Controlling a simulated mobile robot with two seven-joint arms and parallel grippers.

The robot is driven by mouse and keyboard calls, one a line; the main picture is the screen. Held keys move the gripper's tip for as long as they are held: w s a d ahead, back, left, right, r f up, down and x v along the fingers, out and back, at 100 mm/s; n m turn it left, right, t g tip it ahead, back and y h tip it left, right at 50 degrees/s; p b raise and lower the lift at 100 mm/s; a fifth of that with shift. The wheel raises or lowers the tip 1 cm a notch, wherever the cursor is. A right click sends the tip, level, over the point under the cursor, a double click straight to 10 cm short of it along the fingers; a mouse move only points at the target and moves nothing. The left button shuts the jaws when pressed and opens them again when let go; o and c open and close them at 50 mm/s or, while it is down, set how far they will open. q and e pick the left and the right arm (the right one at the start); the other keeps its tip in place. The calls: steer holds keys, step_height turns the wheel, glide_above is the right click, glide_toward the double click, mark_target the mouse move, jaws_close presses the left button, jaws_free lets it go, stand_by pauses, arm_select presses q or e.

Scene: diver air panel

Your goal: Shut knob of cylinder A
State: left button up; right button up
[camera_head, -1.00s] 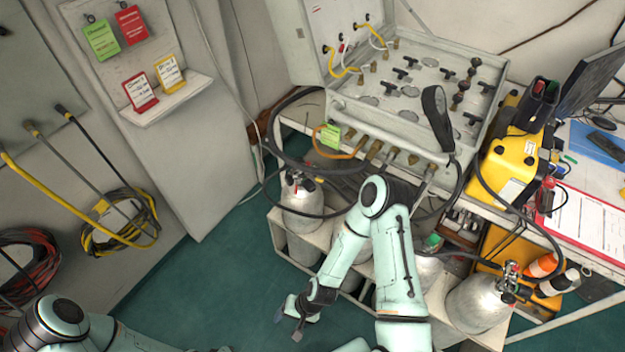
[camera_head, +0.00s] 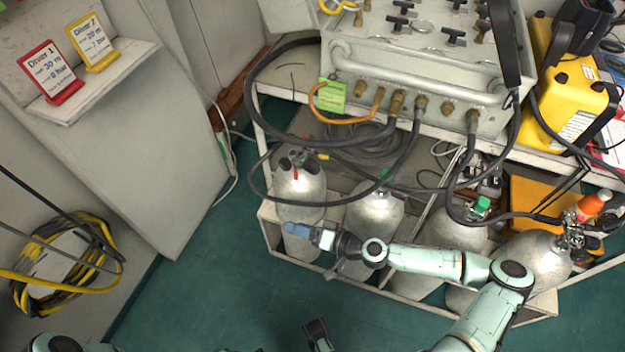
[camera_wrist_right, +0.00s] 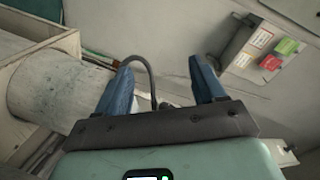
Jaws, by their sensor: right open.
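Several silver gas cylinders stand in a rack under the air panel; I see no letter marking cylinder A. The leftmost cylinder (camera_head: 299,188) has a dark valve (camera_head: 297,162) with a red part on top. To its right are a second cylinder (camera_head: 376,212) and a third (camera_head: 455,232), with green parts near their tops. My right gripper (camera_head: 313,251) is open and empty, in front of the leftmost cylinder's lower body, below its valve. In the right wrist view its blue fingers (camera_wrist_right: 161,88) are spread, with a hose behind them. A dark tip (camera_head: 318,335) at the bottom may be my left gripper.
Black hoses (camera_head: 262,120) loop from the panel case (camera_head: 430,75) down around the cylinder tops. The white rack (camera_head: 345,278) edges the cylinders. A fourth cylinder (camera_head: 530,262) lies tilted at right.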

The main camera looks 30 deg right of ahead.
mark_target(317, 171)
steer(key=w+d+r+t+h+b, duration=0.1)
steer(key=d+t+h+b, duration=0.1)
steer(key=d, duration=0.6)
steer(key=d+r+t+h+b, duration=0.1)
steer(key=d+r+t+h, duration=0.1)
steer(key=d, duration=0.6)
steer(key=shift+m, duration=0.3)
steer(key=b+x, duration=0.2)
steer(key=x, duration=1.1)
steer(key=shift+w+r, duration=0.15)
steer(key=shift+w, duration=0.1)
arm_select(q)
steer(key=w+a+f+t, duration=0.1)
steer(key=w+a+f, duration=0.1)
steer(key=w+f, duration=0.2)
step_height(317, 171, down, 3)
steer(key=shift+w+a+r+y, duration=0.1)
steer(key=shift+w+a+y, duration=0.05)
steer(key=shift+w+y, duration=0.2)
